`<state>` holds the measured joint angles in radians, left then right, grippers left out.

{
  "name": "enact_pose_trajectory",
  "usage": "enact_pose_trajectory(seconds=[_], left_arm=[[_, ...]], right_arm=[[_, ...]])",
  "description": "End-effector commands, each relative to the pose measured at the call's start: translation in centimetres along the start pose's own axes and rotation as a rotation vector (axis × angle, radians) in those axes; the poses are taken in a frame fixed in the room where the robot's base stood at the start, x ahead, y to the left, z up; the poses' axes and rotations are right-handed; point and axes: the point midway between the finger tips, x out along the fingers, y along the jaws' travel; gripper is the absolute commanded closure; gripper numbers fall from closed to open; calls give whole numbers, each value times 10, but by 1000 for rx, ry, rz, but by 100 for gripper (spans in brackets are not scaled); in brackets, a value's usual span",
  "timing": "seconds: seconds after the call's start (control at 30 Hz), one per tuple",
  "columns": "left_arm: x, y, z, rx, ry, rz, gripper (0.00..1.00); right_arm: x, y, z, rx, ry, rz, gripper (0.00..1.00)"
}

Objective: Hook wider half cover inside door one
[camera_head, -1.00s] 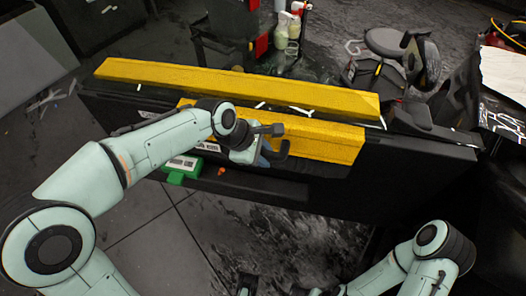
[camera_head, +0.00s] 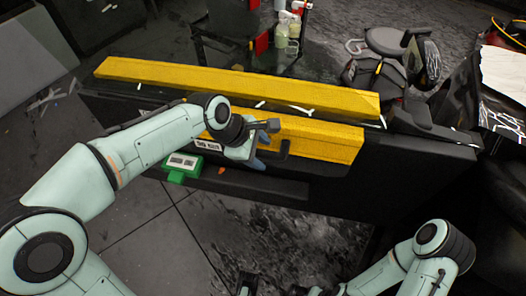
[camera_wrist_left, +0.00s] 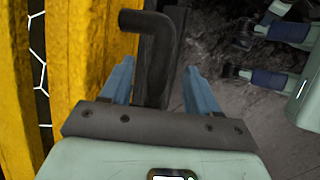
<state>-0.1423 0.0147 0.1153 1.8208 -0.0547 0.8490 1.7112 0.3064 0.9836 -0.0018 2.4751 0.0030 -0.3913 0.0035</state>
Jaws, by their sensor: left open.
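A long black door panel (camera_head: 420,160) lies across the middle of the head view. Two yellow strips run along it: a longer back one (camera_head: 240,86) and a front one (camera_head: 325,140), partly hidden by my left arm. I cannot tell which is the wider half cover. My left gripper (camera_head: 272,149) is open at a black bent handle (camera_head: 285,147) by the front strip. In the left wrist view the handle (camera_wrist_left: 155,50) stands between the blue fingers, with a gap to the right finger; contact on the left is unclear. My right gripper (camera_wrist_left: 240,54) is open and empty, low over the floor.
A green block (camera_head: 183,168) with a label sits at the panel's front edge. Bottles (camera_head: 287,28) and a black seat-like object (camera_head: 385,42) stand behind. A white sheet (camera_head: 505,80) is at the right. The floor (camera_head: 180,230) in front is largely clear.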

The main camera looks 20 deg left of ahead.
Motion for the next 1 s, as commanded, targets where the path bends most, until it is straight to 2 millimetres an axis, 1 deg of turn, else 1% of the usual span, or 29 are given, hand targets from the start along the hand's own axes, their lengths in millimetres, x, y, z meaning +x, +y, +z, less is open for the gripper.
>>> enact_pose_trajectory(seconds=[0.03,0.1,0.3,0.4,0.5,0.67,1.0], left_arm=[[-13,1,0,-1,0,6,40],[-30,2,1,-1,-1,8,40],[-75,2,0,0,0,8,40],[-92,1,0,-1,-1,7,40],[-104,1,0,0,-1,4,40],[-113,0,0,1,-1,4,40],[-113,0,0,1,-1,3,40]], right_arm=[[-2,0,1,0,-2,0,73],[-4,-1,2,0,-5,1,73],[-10,-2,3,1,-8,2,73],[-13,-3,3,0,-7,2,73],[-14,-4,3,0,-7,1,73],[-15,-4,3,0,-6,1,73],[-15,-4,3,0,-6,1,73]])
